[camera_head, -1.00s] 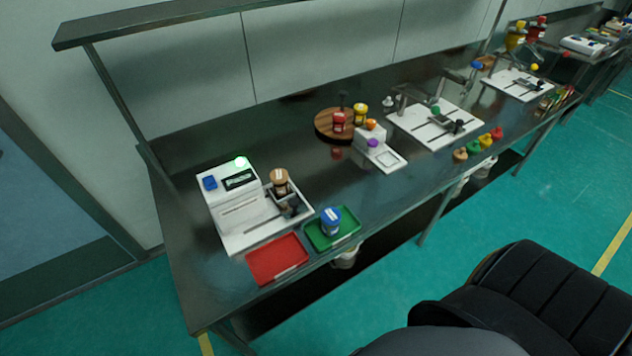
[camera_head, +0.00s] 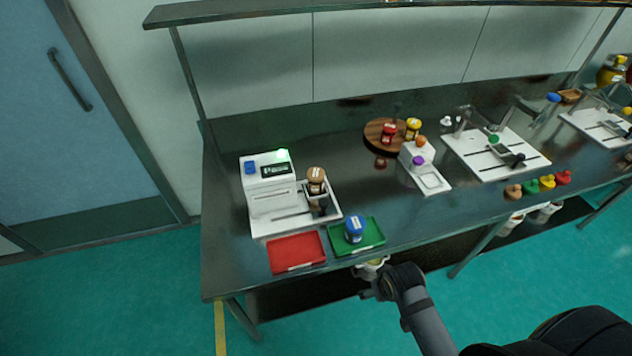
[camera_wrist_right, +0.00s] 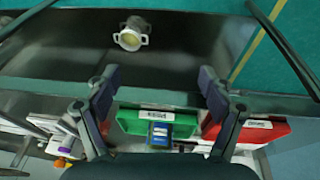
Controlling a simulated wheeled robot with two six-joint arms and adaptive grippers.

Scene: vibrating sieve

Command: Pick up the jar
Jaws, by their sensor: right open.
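A jar with a blue lid (camera_head: 355,228) stands upright on the green tray (camera_head: 372,243) near the table's front edge. In the right wrist view the blue jar (camera_wrist_right: 160,133) lies between the fingers in the picture, on the green tray (camera_wrist_right: 129,122). Another jar, with a brown lid (camera_head: 316,176), stands at the white machine. My right gripper (camera_wrist_right: 160,84) is open and empty. In the head view my right gripper (camera_head: 374,286) is in front of the table edge, apart from the blue-lidded jar. My left gripper is not in view.
A red tray (camera_head: 297,251) lies left of the green one. The white machine (camera_head: 270,198) with a green light stands behind them. Red and yellow jars stand on a wooden round board (camera_head: 377,138). A pale pot (camera_wrist_right: 132,36) is under the table. A shelf (camera_head: 380,11) overhangs the back.

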